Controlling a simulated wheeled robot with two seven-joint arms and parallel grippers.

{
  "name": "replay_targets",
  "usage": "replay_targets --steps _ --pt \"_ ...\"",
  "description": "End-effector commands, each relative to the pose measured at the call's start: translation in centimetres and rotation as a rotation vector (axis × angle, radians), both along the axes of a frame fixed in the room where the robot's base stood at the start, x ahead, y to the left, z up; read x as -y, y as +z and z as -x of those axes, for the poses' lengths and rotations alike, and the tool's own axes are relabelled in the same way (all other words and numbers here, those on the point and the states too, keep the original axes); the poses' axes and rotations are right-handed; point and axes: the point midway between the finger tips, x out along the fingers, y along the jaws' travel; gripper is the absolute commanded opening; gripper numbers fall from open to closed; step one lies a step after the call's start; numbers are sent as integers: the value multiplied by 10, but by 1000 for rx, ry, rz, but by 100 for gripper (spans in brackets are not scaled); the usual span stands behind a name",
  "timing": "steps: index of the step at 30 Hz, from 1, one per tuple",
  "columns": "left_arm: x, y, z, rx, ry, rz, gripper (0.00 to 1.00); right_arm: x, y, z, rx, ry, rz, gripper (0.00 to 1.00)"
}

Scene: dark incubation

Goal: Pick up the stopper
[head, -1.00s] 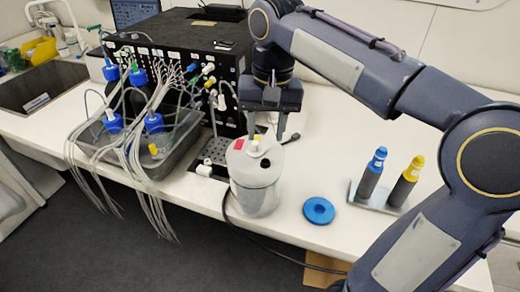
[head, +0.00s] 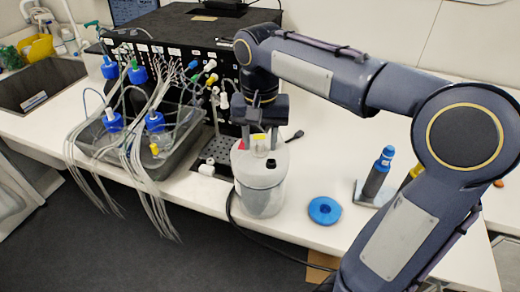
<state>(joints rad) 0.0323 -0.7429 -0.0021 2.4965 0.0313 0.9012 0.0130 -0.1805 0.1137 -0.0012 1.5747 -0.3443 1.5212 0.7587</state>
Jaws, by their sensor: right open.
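A pale stopper (head: 260,149) stands on top of the grey-white cylindrical vessel (head: 261,192), which is upright near the table's front edge. My right gripper (head: 260,143) comes down from above and is open, with one finger on each side of the stopper. I cannot tell whether the fingers touch it. The gripper body hides what is right behind it. My left gripper is not in view.
A blue ring (head: 324,211) lies right of the vessel. A blue-capped bottle (head: 377,174) stands in a grey holder (head: 367,201); my right arm covers most of a yellow-capped one. A black instrument (head: 190,48) and a grey tray (head: 183,157) with tubed bottles are at left.

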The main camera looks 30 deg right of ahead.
Motion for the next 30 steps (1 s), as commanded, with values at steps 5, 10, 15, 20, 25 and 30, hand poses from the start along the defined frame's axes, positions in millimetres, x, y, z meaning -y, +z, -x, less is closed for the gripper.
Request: replay_targets --steps 5,10,15,20,25,30 --pt "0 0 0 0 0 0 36 0 0 0 0 0 0 27" --pt "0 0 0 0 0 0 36 0 0 0 0 0 0 4" --pt "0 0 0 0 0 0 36 0 0 0 0 1 0 0" --pt "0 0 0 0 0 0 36 0 1 0 0 1 0 0" --pt "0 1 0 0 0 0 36 0 10 -1 1 1 0 0" --pt "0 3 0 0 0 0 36 -1 38 3 6 2 -1 0"
